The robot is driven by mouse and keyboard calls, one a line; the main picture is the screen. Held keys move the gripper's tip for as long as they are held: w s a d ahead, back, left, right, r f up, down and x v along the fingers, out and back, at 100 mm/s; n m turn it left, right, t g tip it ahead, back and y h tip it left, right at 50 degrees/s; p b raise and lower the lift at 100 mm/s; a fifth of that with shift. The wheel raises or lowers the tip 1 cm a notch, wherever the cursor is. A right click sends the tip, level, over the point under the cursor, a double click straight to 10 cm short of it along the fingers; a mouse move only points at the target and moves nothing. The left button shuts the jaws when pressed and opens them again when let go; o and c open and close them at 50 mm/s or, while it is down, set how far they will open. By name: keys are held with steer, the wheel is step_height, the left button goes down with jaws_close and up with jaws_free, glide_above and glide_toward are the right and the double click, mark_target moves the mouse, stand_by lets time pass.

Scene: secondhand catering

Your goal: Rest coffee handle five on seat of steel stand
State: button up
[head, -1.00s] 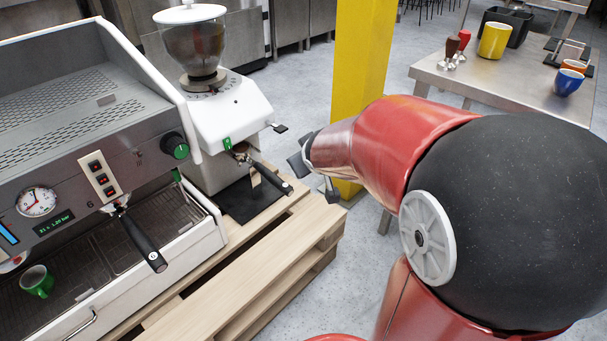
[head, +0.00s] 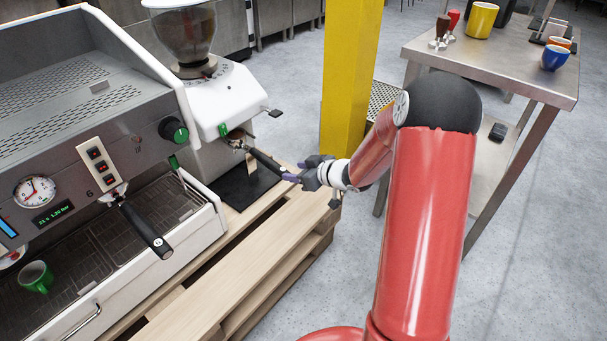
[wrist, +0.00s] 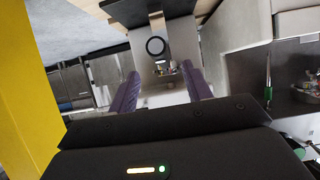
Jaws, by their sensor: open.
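A dark coffee handle (head: 264,159) sticks out from the grinder's front fork; its number is not readable. My gripper (head: 299,170) is open and empty at the outer end of this handle, its purple fingers pointing toward the grinder. In the wrist view the handle's round end (wrist: 155,46) shows just beyond the open fingertips (wrist: 160,72); I cannot tell whether it touches them. A second black coffee handle (head: 146,229) hangs from the coffee machine, near a figure 6. I cannot tell for sure which thing is the steel stand.
The coffee machine (head: 120,110) and white grinder (head: 222,95) stand on a wooden pallet (head: 245,262). A yellow pillar (head: 350,80) rises behind my gripper. A steel table (head: 485,58) at back right carries tampers (head: 441,33), a yellow container (head: 481,20) and cups (head: 554,57). Floor between is clear.

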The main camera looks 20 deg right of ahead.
mark_target(283, 169)
steer(key=b+x, duration=0.2)
steer(key=x, duration=0.2)
steer(key=shift+f, duration=0.15)
steer(key=shift+x, duration=2.3)
jaws_close()
steer(key=shift+w+r, duration=0.1)
steer(key=shift+r, duration=0.1)
steer(key=shift+r, duration=0.2)
